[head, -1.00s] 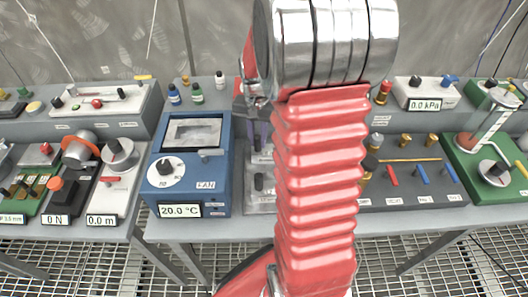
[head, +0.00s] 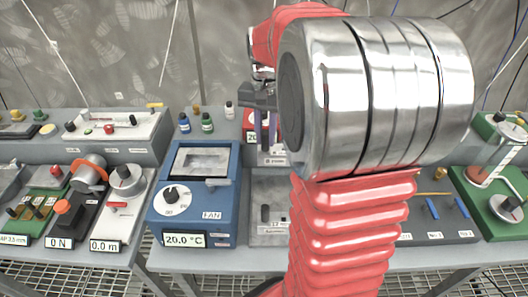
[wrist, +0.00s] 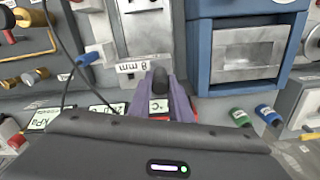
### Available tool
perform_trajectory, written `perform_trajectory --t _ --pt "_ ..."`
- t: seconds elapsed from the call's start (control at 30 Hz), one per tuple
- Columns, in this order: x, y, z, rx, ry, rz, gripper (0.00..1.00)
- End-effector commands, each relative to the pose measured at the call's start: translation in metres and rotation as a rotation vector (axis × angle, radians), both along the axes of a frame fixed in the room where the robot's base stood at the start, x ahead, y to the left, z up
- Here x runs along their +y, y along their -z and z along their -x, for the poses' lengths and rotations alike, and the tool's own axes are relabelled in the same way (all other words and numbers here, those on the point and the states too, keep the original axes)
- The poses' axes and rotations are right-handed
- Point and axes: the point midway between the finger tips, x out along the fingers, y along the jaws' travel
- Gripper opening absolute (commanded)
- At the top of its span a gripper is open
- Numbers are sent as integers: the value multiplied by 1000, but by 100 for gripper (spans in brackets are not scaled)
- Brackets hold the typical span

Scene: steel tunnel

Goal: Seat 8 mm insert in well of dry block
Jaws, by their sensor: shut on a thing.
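My gripper (wrist: 160,98) has purple fingers shut on a dark rounded grip, which I take for the 8 mm insert (wrist: 160,76). The insert's lower end is hidden, so I cannot tell how far it is lifted. A small "8 mm" label (wrist: 145,66) shows beside it. In the head view my gripper (head: 266,135) is behind and right of the blue dry block (head: 222,215), apart from it. The dry block has a knob, a lever, a 20.0 °C display and a steel recess on top (head: 203,161). The dry block also shows upper right in the wrist view (wrist: 203,50).
A grey rack (head: 257,185) with another dark grip stands right of the dry block. Small bottles (head: 207,123) stand behind the block, and a red unit with a display (head: 249,118) is behind my gripper. Other panels crowd both sides. My arm hides the bench's middle right.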

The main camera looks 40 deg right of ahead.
Motion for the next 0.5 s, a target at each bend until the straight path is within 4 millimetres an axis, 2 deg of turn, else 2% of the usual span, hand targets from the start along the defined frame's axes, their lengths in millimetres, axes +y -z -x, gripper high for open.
perform_trajectory --t 0.1,0.2,0.5 --pt "0 -22 -1 -4 0 2 0" --pt "0 -33 -1 -3 0 2 0" --pt "0 -43 0 -1 0 1 0"
